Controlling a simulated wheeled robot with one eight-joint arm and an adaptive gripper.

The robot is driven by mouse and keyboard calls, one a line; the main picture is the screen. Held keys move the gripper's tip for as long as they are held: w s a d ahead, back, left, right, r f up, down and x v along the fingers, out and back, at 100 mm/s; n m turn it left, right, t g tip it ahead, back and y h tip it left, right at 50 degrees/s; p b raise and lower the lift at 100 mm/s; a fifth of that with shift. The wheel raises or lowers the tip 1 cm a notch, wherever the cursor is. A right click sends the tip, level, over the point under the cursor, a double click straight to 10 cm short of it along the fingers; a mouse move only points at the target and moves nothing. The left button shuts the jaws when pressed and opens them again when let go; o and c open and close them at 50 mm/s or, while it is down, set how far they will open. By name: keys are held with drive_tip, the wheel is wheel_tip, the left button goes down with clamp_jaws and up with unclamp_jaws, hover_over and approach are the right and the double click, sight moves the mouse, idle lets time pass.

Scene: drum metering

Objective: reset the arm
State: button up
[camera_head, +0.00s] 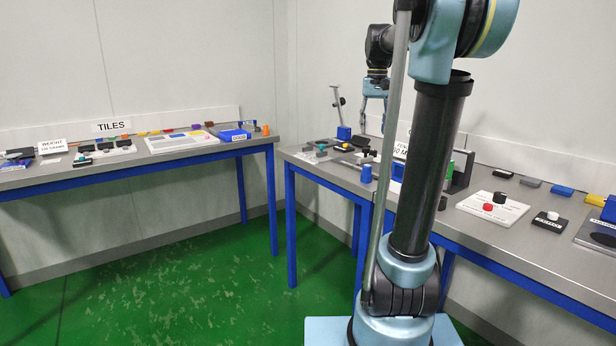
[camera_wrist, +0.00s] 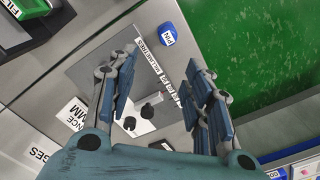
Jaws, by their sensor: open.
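Below the fingers lies a grey plate with a printed millimetre scale (camera_wrist: 158,72) and small black knobs (camera_wrist: 148,110). The fingers look apart from these things. My arm stands tall in the head view and hides part of the table.
A white panel with red and black knobs (camera_head: 493,208) lies on the right table (camera_head: 470,243). The TILES table (camera_head: 190,157) stands at the left. The green floor (camera_head: 190,285) between is clear.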

drive_tip(key=s+a+f+n+t, duration=0.1)
drive_tip(key=s+a+f+t, duration=0.1)
drive_tip(key=s+f, duration=2.6)
drive_tip(key=shift+s+a+f+n, duration=0.15)
drive_tip(key=shift+f+n, duration=0.25)
drive_tip(key=shift+f, duration=0.55)
drive_tip(key=shift+w+f, duration=0.2)
drive_tip(key=shift+w, duration=0.2)
